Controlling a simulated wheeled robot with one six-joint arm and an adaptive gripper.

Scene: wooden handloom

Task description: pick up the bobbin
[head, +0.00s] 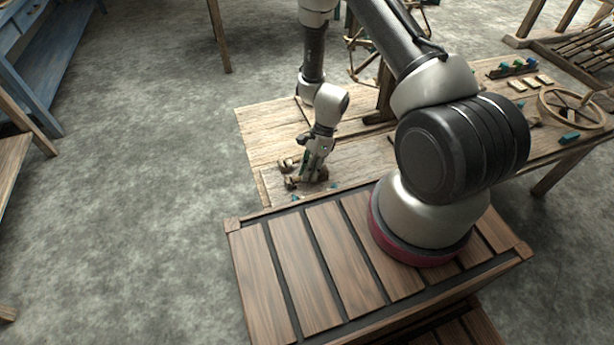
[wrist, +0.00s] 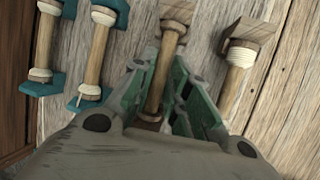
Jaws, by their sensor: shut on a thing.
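My gripper (head: 316,168) is low over the near left end of the wooden table in the head view. In the wrist view, its green-padded fingers (wrist: 163,82) are shut on a wooden bobbin (wrist: 162,72) with a plain shaft and a brown end block. The bobbin's near end is partly hidden by the fingers and the gripper body. I cannot tell whether the bobbin touches the table.
In the wrist view, two bobbins with teal ends (wrist: 48,45) (wrist: 98,50) lie at left. A bobbin with cream thread (wrist: 241,55) lies close at right. The table (head: 262,130) also carries a wooden wheel (head: 572,108) at far right.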

